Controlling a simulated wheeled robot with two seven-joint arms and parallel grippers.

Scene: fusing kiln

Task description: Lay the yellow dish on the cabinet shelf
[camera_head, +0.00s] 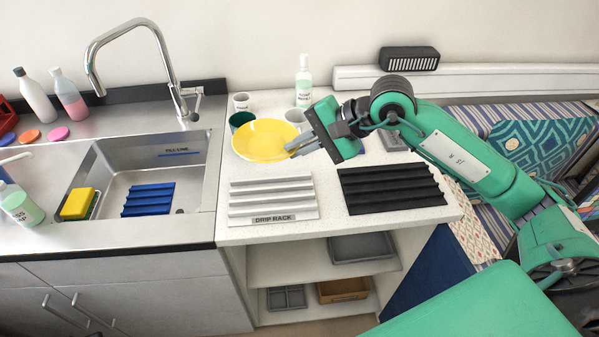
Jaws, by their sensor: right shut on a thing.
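The yellow dish (262,140) is a round plate above the back of the white counter, tilted a little toward me. My right gripper (298,148) is shut on its right rim. I cannot tell whether the dish touches the counter or the cups behind it. The open cabinet under the counter has an upper shelf (288,263) with a grey tray (362,247) at its right. Its lower level holds a grey divided tray (286,298) and a brown box (343,290). My left gripper is not in view.
A white drip rack (272,200) and a black ridged rack (391,187) lie on the counter's front. Cups (241,102) and a soap bottle (304,82) stand behind the dish. A sink (150,180) with a tall faucet is at left. The upper shelf's left part is clear.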

